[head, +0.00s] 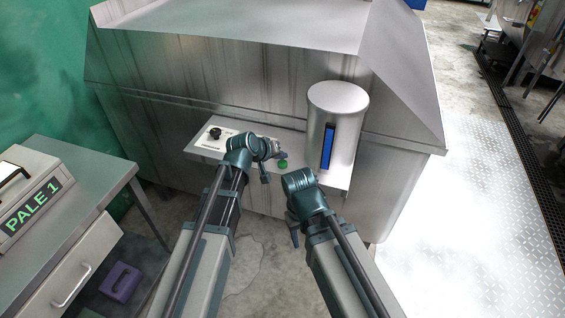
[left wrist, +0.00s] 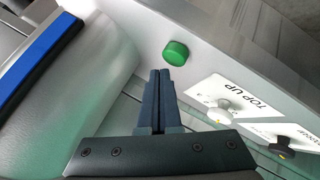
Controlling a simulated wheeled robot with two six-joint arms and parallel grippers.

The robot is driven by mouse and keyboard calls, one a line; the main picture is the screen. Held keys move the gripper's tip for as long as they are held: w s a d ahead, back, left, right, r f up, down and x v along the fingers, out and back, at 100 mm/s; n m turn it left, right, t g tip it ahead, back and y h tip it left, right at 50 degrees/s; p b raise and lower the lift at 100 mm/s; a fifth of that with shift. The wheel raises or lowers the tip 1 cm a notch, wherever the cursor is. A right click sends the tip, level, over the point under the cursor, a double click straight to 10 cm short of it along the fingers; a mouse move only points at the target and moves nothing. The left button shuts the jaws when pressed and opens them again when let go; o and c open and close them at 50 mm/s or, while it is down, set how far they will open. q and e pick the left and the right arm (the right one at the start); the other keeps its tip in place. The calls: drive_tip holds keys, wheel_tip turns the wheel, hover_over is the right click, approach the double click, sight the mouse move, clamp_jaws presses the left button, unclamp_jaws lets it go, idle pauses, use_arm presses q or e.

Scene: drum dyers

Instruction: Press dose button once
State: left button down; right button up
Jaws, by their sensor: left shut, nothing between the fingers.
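The green round button (head: 283,164) is on the grey control shelf of the steel vat, left of a silver cylinder. It also shows in the left wrist view (left wrist: 175,53), just beyond the fingertips. My left gripper (left wrist: 160,71) is shut and empty, its tips pointing at the button's near edge. A small gap seems to remain, though contact is hard to judge. In the head view my left gripper (head: 267,168) is just left of the button. My right gripper (head: 294,236) hangs low in front of the vat, partly hidden, its jaws unclear.
The silver cylinder (head: 345,105) with a blue strip stands close to the button's right. A "TOP UP" label (left wrist: 256,104) with a light knob (left wrist: 222,112) and a black knob (left wrist: 289,151) lie on the other side. A desk (head: 95,262) holds a "PALE 1" box (head: 30,192).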

sight(281, 165)
use_arm(q)
drive_tip(key=shift+f, duration=0.15)
drive_tip(key=shift+f+b, duration=0.3)
drive_tip(key=shift+b, duration=0.15)
drive_tip(key=shift+f+b, duration=0.5)
idle(0.6)
drive_tip(key=shift+r, duration=0.15)
drive_tip(key=shift+r+p, duration=0.85)
drive_tip(key=shift+p, duration=0.1)
wheel_tip(281, 165, up, 5)
drive_tip(key=p, duration=0.5)
idle(0.6)
